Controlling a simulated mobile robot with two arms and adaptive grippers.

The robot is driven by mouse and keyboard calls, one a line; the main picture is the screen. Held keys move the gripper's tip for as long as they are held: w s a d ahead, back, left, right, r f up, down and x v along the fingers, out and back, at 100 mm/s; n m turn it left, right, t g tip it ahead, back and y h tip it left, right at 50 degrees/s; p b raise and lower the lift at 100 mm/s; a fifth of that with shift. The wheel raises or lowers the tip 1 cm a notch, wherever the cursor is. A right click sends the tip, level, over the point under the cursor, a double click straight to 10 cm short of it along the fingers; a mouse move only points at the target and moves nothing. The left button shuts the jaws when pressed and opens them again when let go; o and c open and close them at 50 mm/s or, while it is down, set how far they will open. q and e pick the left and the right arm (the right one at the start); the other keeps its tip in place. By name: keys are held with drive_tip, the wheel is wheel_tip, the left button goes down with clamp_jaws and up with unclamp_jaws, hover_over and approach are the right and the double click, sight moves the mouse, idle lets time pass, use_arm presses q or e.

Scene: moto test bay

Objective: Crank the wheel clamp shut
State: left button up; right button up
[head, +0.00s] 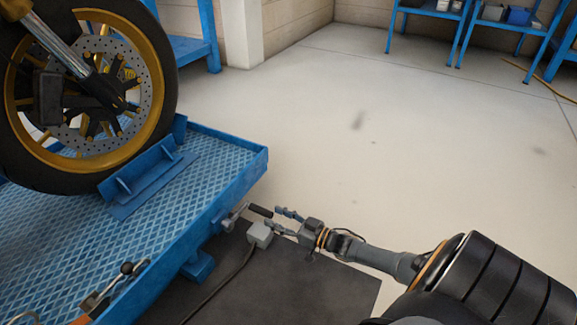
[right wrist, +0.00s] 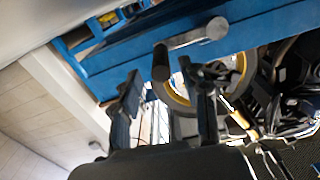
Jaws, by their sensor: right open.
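The crank's black handle (head: 260,211) sticks out from the lift table's right edge on a silver crank arm (head: 234,215). My right gripper (head: 272,216) is open, its fingertips just off the free end of the handle. In the right wrist view the handle's dark round end (right wrist: 160,62) lies ahead, between the lines of the open fingers (right wrist: 168,88), with the silver arm (right wrist: 198,34) beyond. The handle is not between the pads. The blue wheel clamp (head: 152,184) lies beside the front wheel (head: 95,95); any gap between them is unclear. My left gripper is not seen.
The blue lift table (head: 215,165) fills the left side. A grey box (head: 260,235) with a cable sits just below the crank handle, close to my lower finger. A black-knobbed lever (head: 126,269) is at lower left. Open floor (head: 370,130) lies to the right.

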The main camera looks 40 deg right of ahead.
drive_tip(key=shift+v, duration=2)
